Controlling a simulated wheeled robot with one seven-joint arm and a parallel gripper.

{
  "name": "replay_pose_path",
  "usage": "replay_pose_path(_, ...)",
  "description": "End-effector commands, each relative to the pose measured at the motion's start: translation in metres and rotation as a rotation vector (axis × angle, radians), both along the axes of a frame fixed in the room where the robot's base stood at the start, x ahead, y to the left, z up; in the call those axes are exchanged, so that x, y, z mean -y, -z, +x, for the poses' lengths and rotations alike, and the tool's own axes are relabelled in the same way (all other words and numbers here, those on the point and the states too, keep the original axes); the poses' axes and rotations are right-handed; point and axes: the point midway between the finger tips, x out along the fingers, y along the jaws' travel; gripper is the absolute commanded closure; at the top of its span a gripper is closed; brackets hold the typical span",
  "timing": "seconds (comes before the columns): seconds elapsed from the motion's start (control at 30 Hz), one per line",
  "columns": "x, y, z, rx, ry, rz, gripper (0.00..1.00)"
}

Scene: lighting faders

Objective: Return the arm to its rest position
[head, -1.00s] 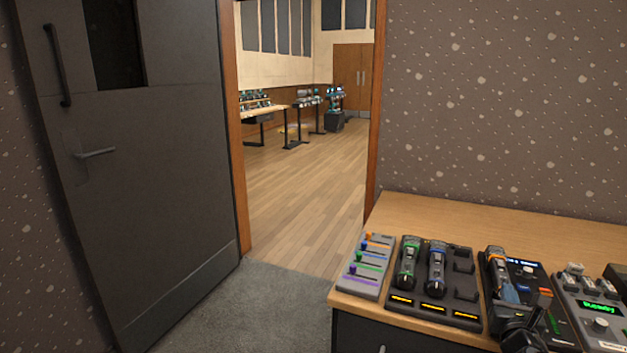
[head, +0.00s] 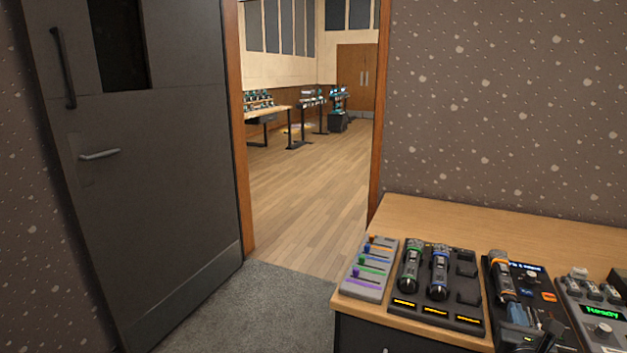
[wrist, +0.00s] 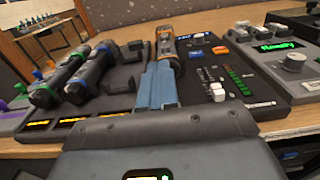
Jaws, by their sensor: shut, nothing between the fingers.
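My gripper (wrist: 160,68) shows in the wrist view as two blue fingers pressed together, with nothing between them. The fingertips appear in front of the orange-ringed handheld device (wrist: 168,42) and cover its lower part; I cannot tell whether they touch. In the head view only part of my dark wrist and blue fingers shows at the bottom right edge, over the front of the black mixer unit (head: 533,297). The orange-ringed device (head: 502,275) lies on that unit's left side.
A wooden desk (head: 450,212) carries a grey fader panel (head: 362,287), a black cradle (head: 465,312) with green-ringed (head: 409,268) and blue-ringed (head: 439,270) devices, and a grey console (head: 603,312). An open dark door (head: 150,190) and clear floor (head: 305,205) lie left.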

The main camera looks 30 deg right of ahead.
Motion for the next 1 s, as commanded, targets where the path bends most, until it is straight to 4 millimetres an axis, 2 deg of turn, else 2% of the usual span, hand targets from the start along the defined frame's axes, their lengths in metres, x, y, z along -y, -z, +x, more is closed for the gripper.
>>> replay_pose_path(0.37, -0.004, 0.000, -0.003, 0.002, -0.001, 0.001, 1.00)
replay_pose_path(0.47, -0.015, 0.005, -0.005, 0.027, -0.017, 0.036, 1.00)
replay_pose_path(0.57, -0.047, 0.017, -0.010, 0.106, -0.064, 0.143, 1.00)
replay_pose_path(0.67, -0.095, 0.031, -0.022, 0.233, -0.131, 0.326, 1.00)
replay_pose_path(0.8, -0.168, 0.044, -0.049, 0.426, -0.213, 0.644, 1.00)
replay_pose_path(1.0, -0.256, 0.043, -0.100, 0.666, -0.266, 1.127, 1.00)
